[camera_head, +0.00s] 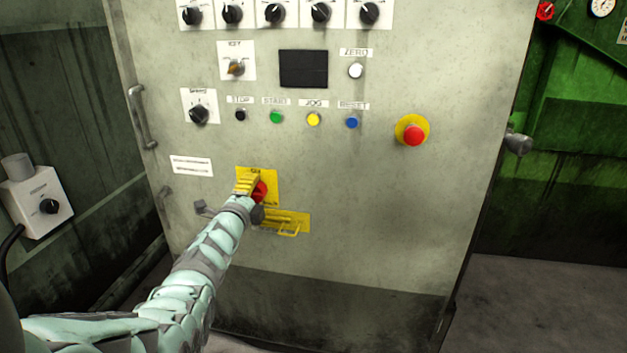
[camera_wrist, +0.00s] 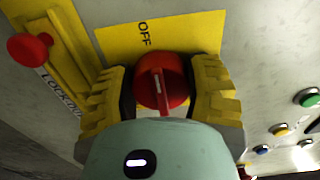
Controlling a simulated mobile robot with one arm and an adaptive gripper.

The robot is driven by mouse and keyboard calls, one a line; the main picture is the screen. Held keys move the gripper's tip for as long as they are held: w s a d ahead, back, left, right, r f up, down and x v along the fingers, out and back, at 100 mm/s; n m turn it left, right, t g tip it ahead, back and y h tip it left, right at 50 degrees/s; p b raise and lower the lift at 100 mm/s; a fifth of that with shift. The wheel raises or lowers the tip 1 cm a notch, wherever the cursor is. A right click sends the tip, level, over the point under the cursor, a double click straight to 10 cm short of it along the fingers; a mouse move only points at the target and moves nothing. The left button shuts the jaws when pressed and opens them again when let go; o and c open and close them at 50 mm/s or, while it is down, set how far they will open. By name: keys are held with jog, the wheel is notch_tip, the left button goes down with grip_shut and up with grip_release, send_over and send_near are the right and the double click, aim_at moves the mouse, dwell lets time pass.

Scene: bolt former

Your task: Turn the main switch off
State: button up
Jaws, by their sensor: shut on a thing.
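The main switch is a red rotary knob (camera_head: 261,190) on a yellow plate (camera_head: 270,180), low on the grey control cabinet. In the wrist view the knob (camera_wrist: 162,80) sits between the two yellow ribbed fingers of my gripper (camera_wrist: 160,90). My gripper (camera_head: 251,198) is shut on the knob, one finger on each side. The word OFF (camera_wrist: 145,34) is printed on the yellow plate beside the knob. A pale line on the knob's face runs nearly up and down in the wrist view. In the head view my gripper hides part of the knob.
A yellow lockout bar (camera_head: 290,222) is just below right of the switch. It shows at left in the wrist view with a red round knob (camera_wrist: 30,48). Coloured push buttons (camera_head: 276,117) and a red emergency stop (camera_head: 413,134) are higher on the cabinet (camera_head: 390,215).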

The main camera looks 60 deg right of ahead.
jog(key=o, duration=1.2)
jog(key=shift+a, duration=0.1)
jog(key=shift+v, duration=5.9)
